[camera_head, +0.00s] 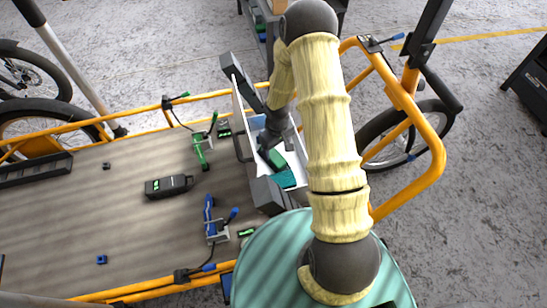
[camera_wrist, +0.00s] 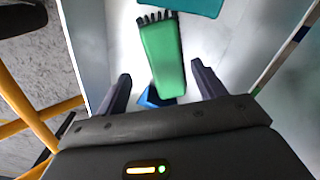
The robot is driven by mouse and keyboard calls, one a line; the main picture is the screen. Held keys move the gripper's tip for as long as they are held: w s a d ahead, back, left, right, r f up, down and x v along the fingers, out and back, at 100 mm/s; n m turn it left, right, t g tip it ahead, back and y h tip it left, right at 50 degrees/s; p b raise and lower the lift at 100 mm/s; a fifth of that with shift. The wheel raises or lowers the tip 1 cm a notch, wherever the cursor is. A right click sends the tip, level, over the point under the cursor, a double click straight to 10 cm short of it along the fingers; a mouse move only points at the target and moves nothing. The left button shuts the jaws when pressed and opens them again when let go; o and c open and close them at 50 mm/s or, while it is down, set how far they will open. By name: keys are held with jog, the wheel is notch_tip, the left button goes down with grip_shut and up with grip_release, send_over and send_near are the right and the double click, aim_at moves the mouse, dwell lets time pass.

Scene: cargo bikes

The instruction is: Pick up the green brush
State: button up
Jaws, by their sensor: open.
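The green brush (camera_wrist: 163,55) lies in a white-floored box (camera_wrist: 215,60). Its dark bristles point to the top of the wrist view and its green body runs down between my fingers. In the head view, the brush (camera_head: 277,158) is partly covered by my gripper (camera_head: 266,150). My gripper (camera_wrist: 160,75) is open in the wrist view, with one dark finger on each side of the brush's lower end. I cannot tell whether either finger touches it.
A teal object (camera_head: 285,179) lies beside the brush in the box. A blue object (camera_wrist: 150,97) shows under the brush's lower end. The wooden bed (camera_head: 100,220) holds a green clamp (camera_head: 201,148), a blue clamp (camera_head: 210,220) and a black device (camera_head: 168,186). Orange rails surround it.

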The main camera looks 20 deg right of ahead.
aim_at(275, 156)
jog(key=f+b, duration=0.2)
jog(key=f, duration=0.1)
jog(key=f+b, duration=0.1)
jog(key=f, duration=0.1)
jog(key=shift+s+a+f, duration=0.1)
jog(key=shift+s+a, duration=0.2)
jog(key=c, duration=1.2)
jog(key=shift+o, duration=0.2)
notch_tip(275, 156, up, 10)
jog(key=p, duration=0.4)
